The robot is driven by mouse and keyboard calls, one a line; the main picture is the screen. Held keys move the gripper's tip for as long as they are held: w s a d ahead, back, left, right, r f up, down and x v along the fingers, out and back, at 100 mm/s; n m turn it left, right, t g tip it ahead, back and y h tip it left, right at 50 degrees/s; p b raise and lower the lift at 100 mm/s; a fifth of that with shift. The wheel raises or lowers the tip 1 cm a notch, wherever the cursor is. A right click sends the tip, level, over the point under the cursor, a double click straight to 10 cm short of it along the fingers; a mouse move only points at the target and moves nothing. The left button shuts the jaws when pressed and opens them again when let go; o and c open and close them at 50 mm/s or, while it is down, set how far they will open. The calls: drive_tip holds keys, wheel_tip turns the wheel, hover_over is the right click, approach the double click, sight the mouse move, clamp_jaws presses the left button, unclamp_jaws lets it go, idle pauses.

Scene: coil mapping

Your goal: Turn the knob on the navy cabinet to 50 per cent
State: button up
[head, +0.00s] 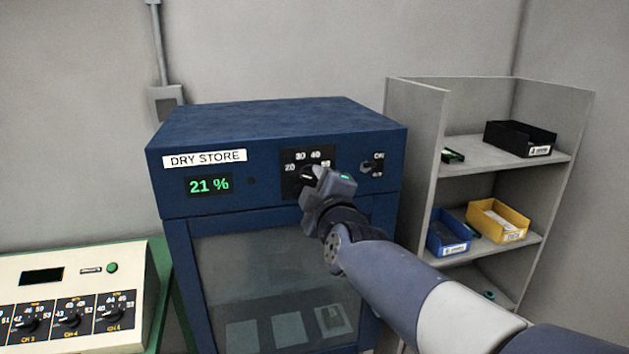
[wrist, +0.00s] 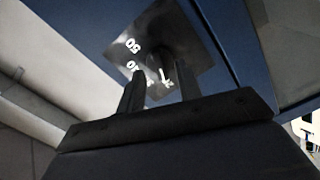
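The navy cabinet (head: 275,118) carries a "DRY STORE" label and a green display (head: 209,185) reading 21 %. Its black dial panel (head: 290,157) has white marks; 20, 30 and 40 show. The black knob (head: 307,172) is partly hidden behind my gripper (head: 318,188). Contact with the knob cannot be told.
A small toggle switch (head: 366,167) sits right of the dial. A grey shelf (head: 472,160) with bins stands close on the right. A cream control box (head: 70,290) with several dials is at lower left. The cabinet's glass door (head: 270,255) is below.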

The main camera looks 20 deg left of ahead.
drive_tip(key=shift+w+a, duration=0.35)
drive_tip(key=shift+w, duration=0.25)
drive_tip(key=shift+c, duration=0.2)
clamp_jaws()
